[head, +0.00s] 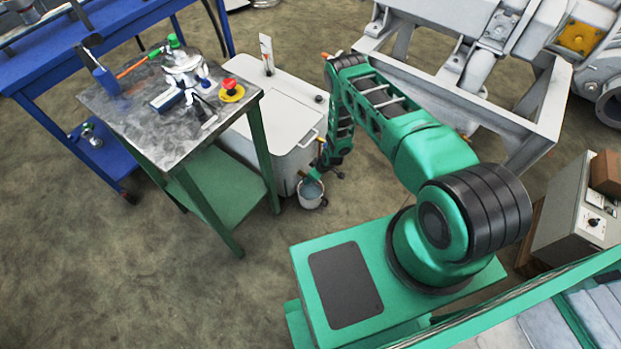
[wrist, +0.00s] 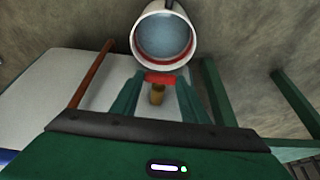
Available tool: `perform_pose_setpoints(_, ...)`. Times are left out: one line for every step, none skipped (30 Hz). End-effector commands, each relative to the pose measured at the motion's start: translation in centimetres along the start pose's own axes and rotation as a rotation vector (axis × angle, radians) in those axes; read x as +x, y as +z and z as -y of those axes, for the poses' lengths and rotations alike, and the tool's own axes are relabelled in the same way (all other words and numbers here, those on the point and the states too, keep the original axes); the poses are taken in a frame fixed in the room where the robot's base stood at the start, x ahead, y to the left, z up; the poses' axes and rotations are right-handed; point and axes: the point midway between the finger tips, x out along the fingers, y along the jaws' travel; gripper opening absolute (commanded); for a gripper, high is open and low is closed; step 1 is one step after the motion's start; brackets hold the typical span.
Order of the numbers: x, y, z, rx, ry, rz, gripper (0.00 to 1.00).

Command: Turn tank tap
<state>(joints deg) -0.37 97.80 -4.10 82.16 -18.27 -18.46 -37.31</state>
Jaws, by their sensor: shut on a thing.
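The tank is a pale grey-white box (head: 285,100) on the floor beside the metal table in the head view; its pale side also fills the left of the wrist view (wrist: 45,95). In the wrist view, the tap has a red handle (wrist: 160,79) and a brass body (wrist: 157,96). My gripper (wrist: 161,80) has its two green fingers on either side of the red handle and is shut on it. A white bucket (head: 311,194) stands on the floor by the tank, below my gripper. It holds grey-blue liquid (wrist: 167,38). The tap is mostly hidden in the head view.
A metal-topped table (head: 130,118) with green legs stands left of the tank. It carries a red stop button on a yellow base (head: 231,90) and other fittings. A blue bench (head: 45,75) is behind it. A grey machine frame (head: 520,120) stands right. The floor at left front is clear.

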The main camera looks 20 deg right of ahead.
Motion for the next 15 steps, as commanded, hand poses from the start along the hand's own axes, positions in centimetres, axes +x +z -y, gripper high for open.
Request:
perform_pose_setpoints(-0.02, 0.27, -0.10, 0.001, 0.001, 0.005, 0.18)
perform_pose_setpoints(-0.02, 0.28, -0.11, 0.001, 0.001, 0.005, 0.18)
perform_pose_setpoints(-0.02, 0.28, -0.11, 0.001, 0.002, 0.005, 0.18)
perform_pose_setpoints(-0.01, 0.29, -0.12, 0.001, 0.002, 0.005, 0.18)
perform_pose_setpoints(-0.01, 0.29, -0.12, 0.001, 0.002, 0.005, 0.18)
perform_pose_setpoints(-0.01, 0.30, -0.13, 0.001, 0.002, 0.005, 0.18)
perform_pose_setpoints(-0.01, 0.30, -0.13, 0.001, 0.002, 0.005, 0.43)
perform_pose_setpoints(-0.01, 0.30, -0.13, 0.001, 0.002, 0.005, 0.50)
perform_pose_setpoints(-0.01, 0.28, -0.13, 0.001, 0.002, 0.005, 0.59)
perform_pose_setpoints(-0.01, 0.26, -0.13, 0.001, 0.002, 0.004, 0.59)
perform_pose_setpoints(-0.01, 0.24, -0.12, 0.000, 0.002, 0.004, 0.59)
perform_pose_setpoints(0.00, 0.21, -0.11, 0.000, 0.002, 0.004, 0.59)
perform_pose_setpoints(0.00, 0.19, -0.10, 0.000, 0.002, 0.003, 0.59)
perform_pose_setpoints(0.00, 0.18, -0.09, 0.000, 0.002, 0.003, 0.59)
perform_pose_setpoints(0.00, 0.16, -0.08, 0.000, 0.002, 0.003, 0.59)
